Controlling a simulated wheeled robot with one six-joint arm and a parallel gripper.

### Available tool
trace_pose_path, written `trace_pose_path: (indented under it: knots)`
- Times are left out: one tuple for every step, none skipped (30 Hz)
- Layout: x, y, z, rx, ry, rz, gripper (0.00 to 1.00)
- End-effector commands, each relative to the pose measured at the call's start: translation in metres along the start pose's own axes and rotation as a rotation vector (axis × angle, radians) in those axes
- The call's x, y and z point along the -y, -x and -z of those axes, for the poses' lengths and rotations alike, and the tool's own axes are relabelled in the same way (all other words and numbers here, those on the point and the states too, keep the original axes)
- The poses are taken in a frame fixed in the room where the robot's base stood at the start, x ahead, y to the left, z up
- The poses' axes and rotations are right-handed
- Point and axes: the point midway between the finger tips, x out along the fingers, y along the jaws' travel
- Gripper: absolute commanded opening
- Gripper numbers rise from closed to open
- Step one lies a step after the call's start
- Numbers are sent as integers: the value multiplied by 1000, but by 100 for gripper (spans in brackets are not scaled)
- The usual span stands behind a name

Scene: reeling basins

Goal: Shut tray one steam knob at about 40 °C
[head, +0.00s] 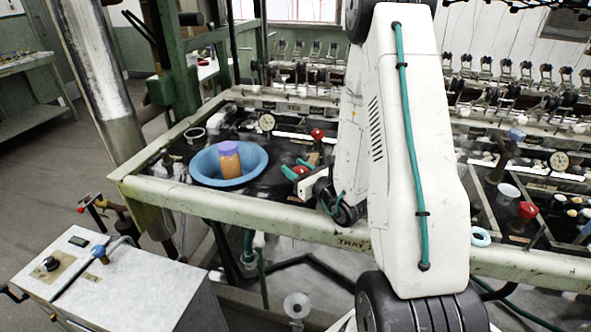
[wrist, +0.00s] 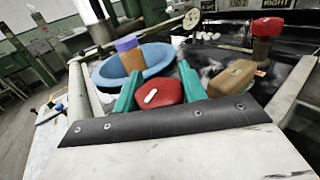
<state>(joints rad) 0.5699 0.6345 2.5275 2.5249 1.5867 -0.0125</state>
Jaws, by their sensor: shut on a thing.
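A red knob (wrist: 160,93) with a white mark sits between the two teal fingers of my gripper (wrist: 158,88) in the wrist view. The fingers are shut on it, one on each side. In the head view my gripper (head: 306,180) is low over the left tray (head: 230,208), whose front label reads "TRAY"; the number is hidden by my arm. A second red knob (head: 317,134) stands farther back, also in the wrist view (wrist: 268,24). A round dial gauge (head: 267,122) stands at the tray's back; its reading is too small to tell.
A blue basin (head: 203,175) with an orange, purple-topped jar (head: 229,160) stands left of my gripper. A brown block (wrist: 232,77) lies close to its right. The right-hand tray has its own red knob (head: 527,210) and gauge (head: 559,161). A white-topped cabinet (head: 150,275) stands front left.

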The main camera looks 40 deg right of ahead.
Motion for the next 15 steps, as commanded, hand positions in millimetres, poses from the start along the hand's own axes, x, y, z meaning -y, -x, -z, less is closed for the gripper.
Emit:
trace_pose_path:
  knots:
    - [-1,0,0,-1,0,28,19]
    - [-1,0,0,-1,0,45,19]
    - [0,0,0,-1,0,68,19]
    - [0,-1,0,0,0,82,19]
    - [1,-1,0,0,0,96,19]
    - [2,-1,0,1,0,114,19]
    - [2,-1,0,1,0,125,19]
    - [2,-1,0,2,0,136,19]
    - [2,-1,0,2,0,147,19]
    - [3,-1,0,2,0,155,19]
    - [3,-1,0,2,0,162,19]
    - [4,-1,0,2,0,171,19]
    - [4,-1,0,2,0,175,19]
    - [4,-1,0,2,0,179,19]
    - [4,-1,0,2,0,184,19]
